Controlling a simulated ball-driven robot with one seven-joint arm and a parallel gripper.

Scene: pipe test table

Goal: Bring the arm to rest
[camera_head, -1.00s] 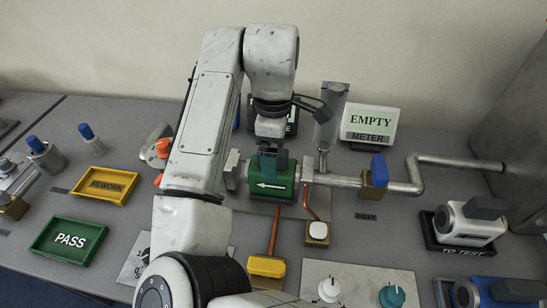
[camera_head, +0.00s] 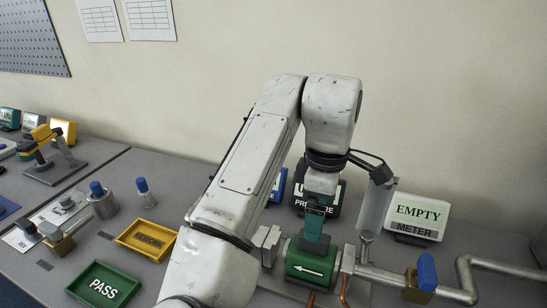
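My arm reaches across the middle of the picture. My gripper (camera_head: 316,210) points down over the green meter body (camera_head: 311,263), which has a white arrow and sits in line with the metal pipe. A dark teal part stands on top of the meter, right at the gripper's end. The fingertips are small and dark, so I cannot tell whether they are open or shut, or touching that part.
The pipe's blue-handled valve (camera_head: 427,273) and the EMPTY meter display (camera_head: 416,217) stand to the right. A PRESSURE display (camera_head: 320,190) is partly hidden behind my arm. The green PASS tray (camera_head: 104,287) and yellow REWORK tray (camera_head: 147,238) lie left.

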